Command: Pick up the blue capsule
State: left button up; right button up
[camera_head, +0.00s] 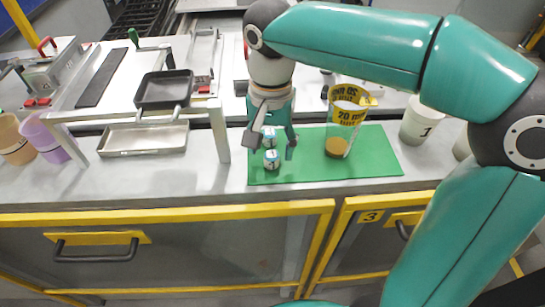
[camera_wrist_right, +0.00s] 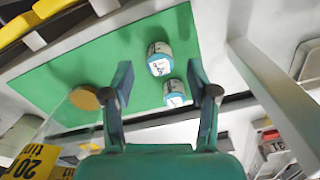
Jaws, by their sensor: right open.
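Two small white capsules with blue bands and dark markings stand close together on the green mat (camera_head: 375,152). The nearer capsule (camera_head: 272,161) and the farther capsule (camera_head: 269,137) also show in the right wrist view, as the upper one (camera_wrist_right: 160,58) and the lower one (camera_wrist_right: 175,93). My right gripper (camera_head: 270,146) points down over them with its fingers spread. In the right wrist view the gripper (camera_wrist_right: 160,76) is open and empty, with both capsules showing between or just beyond its fingertips. I cannot tell which capsule is meant. My left gripper is out of view.
A clear beaker with yellow markings (camera_head: 346,117) and brown contents stands on the mat right of the gripper. A white cup (camera_head: 419,121) is farther right. A metal frame with a black tray (camera_head: 164,88) stands left, over a metal tray (camera_head: 142,139). Purple and tan cups are far left.

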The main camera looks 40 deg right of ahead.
aim_at(272, 166)
notch_tip(272, 166, down, 3)
jog(key=shift+f, duration=0.15)
jog(key=shift+c, duration=0.2)
jog(key=c, duration=0.9)
jog(key=shift+s, duration=0.1)
jog(key=shift+c, duration=0.2)
notch_tip(272, 166, up, 20)
jog(key=p, duration=0.3)
